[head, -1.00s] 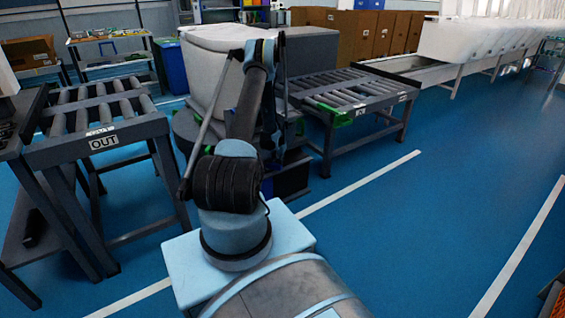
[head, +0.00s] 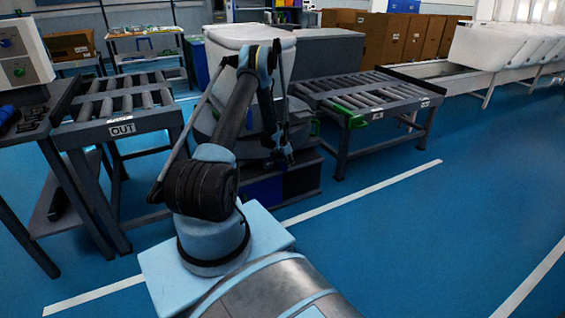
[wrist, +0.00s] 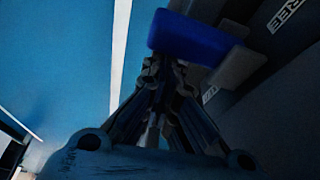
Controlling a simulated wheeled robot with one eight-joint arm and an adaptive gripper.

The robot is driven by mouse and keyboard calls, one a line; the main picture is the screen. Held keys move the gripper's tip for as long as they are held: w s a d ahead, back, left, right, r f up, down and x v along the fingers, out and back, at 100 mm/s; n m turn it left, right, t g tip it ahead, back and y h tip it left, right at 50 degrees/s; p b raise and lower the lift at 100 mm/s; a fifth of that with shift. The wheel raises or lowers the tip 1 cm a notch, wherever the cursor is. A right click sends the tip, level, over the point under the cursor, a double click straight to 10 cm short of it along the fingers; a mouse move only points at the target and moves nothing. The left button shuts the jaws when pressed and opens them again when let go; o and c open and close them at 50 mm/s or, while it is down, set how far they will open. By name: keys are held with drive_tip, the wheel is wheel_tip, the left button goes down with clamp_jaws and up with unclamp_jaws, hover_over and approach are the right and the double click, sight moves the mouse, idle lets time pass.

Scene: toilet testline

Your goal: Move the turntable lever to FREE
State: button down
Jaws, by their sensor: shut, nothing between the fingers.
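My gripper (wrist: 165,85) is shut with nothing between its fingers. In the wrist view, a blue block-shaped handle (wrist: 195,38), likely the turntable lever, lies just beyond the fingertips and partly overlaps them; I cannot tell whether they touch. A white FREE label (wrist: 285,14) is on the dark panel to the right of the handle. A second small label (wrist: 210,94) is too dim to read. In the head view my gripper (head: 281,160) hangs low in front of the turntable's dark base (head: 302,178). My arm hides part of the turntable.
A pale, bulky tub-like piece (head: 222,50) stands behind my arm. An OUT roller table (head: 125,110) is to the left and another roller table (head: 365,98) to the right. A control box (head: 20,55) stands far left. The blue floor (head: 400,235) at front right is clear.

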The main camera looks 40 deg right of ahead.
sight(284, 167)
drive_tip(key=a+m, duration=0.1)
drive_tip(key=m, duration=0.1)
drive_tip(key=s+a+m+g, duration=0.1)
drive_tip(key=m, duration=0.1)
drive_tip(key=shift+a+m+y, duration=0.25)
drive_tip(key=shift+m+y, duration=0.05)
drive_tip(key=shift+a+m+g, duration=0.5)
drive_tip(key=shift+a+m, duration=0.35)
drive_tip(key=shift+m, duration=0.35)
drive_tip(key=shift+w+a, duration=0.15)
drive_tip(key=shift+a, duration=0.15)
drive_tip(key=shift+a, duration=0.1)
drive_tip(key=shift+w, duration=0.1)
drive_tip(key=v, duration=0.9)
drive_tip(key=shift+r, duration=0.4)
